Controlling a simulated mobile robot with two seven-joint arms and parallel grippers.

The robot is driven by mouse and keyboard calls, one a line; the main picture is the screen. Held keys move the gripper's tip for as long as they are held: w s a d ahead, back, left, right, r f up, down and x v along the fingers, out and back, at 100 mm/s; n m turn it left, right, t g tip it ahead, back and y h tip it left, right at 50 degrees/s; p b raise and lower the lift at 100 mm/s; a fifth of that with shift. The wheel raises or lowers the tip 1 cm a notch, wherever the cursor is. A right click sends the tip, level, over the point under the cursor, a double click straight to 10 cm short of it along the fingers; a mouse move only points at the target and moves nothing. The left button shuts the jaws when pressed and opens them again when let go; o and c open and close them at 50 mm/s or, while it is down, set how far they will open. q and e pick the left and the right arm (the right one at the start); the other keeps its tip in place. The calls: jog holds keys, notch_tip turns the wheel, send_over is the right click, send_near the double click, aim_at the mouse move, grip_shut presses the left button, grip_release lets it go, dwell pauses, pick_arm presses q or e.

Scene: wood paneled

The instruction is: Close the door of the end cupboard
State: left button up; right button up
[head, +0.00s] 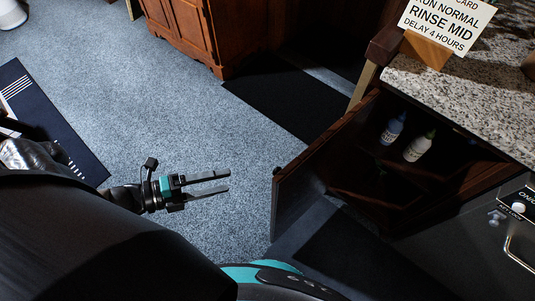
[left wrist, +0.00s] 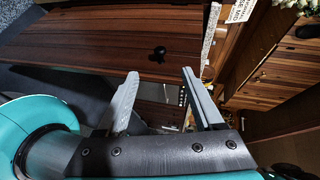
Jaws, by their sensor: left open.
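The end cupboard door (head: 318,160) stands open, swung out from the cupboard (head: 400,200) under the granite counter. In the left wrist view, the door's wooden panel (left wrist: 90,45) spans the upper left, with a round dark knob (left wrist: 158,53) on it. My left gripper (head: 228,181) is open and empty, left of the door's free edge, with a gap of carpet showing between them in the head view. In the left wrist view the two spread fingers (left wrist: 159,73) point toward the panel. My right gripper is out of view.
Bottles (head: 418,147) stand inside the cupboard. A card sign (head: 445,25) is on the granite counter (head: 475,75). A dark appliance front (head: 480,245) is at lower right. A dark mat (head: 285,98) lies beyond the door. Carpet (head: 140,80) to the left is mostly free.

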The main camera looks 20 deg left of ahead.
aim_at(272, 172)
pick_arm(q)
jog(key=b+x, duration=0.2)
jog(key=x, duration=1.1)
jog(key=shift+w+d+b, duration=0.15)
jog(key=shift+d+b, duration=0.15)
jog(key=shift+w+d+f, duration=0.15)
jog(key=shift+w+d, duration=0.3)
jog(key=shift+d, duration=0.1)
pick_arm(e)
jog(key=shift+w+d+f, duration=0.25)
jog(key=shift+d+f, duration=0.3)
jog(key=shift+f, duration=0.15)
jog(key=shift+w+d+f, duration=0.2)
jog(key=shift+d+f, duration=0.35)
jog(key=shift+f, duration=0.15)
pick_arm(q)
jog(key=c, duration=0.4)
grip_shut()
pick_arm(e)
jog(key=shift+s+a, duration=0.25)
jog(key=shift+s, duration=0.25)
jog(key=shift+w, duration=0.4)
